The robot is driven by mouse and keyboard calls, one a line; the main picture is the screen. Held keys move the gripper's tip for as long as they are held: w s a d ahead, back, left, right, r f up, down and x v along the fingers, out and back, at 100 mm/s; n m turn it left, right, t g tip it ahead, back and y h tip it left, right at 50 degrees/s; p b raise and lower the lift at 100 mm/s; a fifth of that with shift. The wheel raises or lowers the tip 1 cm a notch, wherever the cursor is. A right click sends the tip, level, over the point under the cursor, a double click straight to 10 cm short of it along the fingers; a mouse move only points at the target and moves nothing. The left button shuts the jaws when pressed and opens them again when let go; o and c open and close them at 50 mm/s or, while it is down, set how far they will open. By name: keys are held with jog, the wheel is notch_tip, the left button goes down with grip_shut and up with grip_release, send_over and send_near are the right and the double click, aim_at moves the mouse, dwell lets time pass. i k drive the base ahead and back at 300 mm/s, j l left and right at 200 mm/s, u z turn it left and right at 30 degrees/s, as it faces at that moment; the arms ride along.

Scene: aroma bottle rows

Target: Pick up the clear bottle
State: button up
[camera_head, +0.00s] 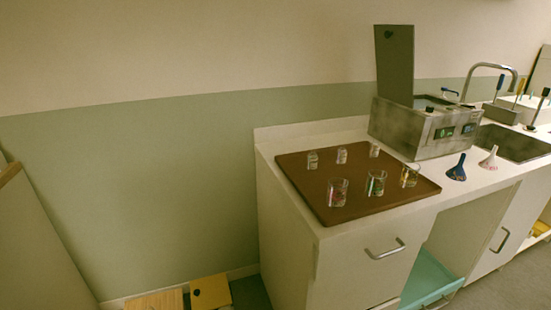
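Several small glass vessels stand upright in two rows on a brown board on the counter. The back row has three small clear-looking bottles: a left bottle (312,161), a middle bottle (342,155) and a right bottle (374,149). The front row has three wider glass beakers: one with reddish marks (338,193), one with green marks (376,184) and one with yellowish marks (409,177). The bottles are too small to tell their contents or which one the task means. My gripper is not in view.
The brown board (358,170) lies on the white counter. A metal machine (419,129) with a raised lid stands behind and right of it. A blue funnel (457,168) and a white funnel (489,158) stand right. A drawer handle (385,250) protrudes in front.

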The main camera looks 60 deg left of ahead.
aim_at(374, 150)
jog(key=i+u, duration=0.15)
jog(key=u, duration=0.35)
jog(key=i+u, duration=0.15)
jog(key=u, duration=0.3)
jog(key=i+l+u, duration=0.15)
jog(key=u, duration=0.35)
jog(key=i+l+u, duration=0.1)
jog(key=u, duration=0.4)
jog(key=i+l+u, duration=0.15)
jog(key=l, duration=0.3)
jog(key=i+l+u, duration=0.1)
jog(key=l, duration=0.35)
jog(key=i+l+u, duration=0.15)
jog(key=l, duration=0.3)
jog(key=i+l+u, duration=0.15)
jog(key=l, duration=0.3)
jog(key=i+l, duration=0.1)
jog(key=l, duration=0.4)
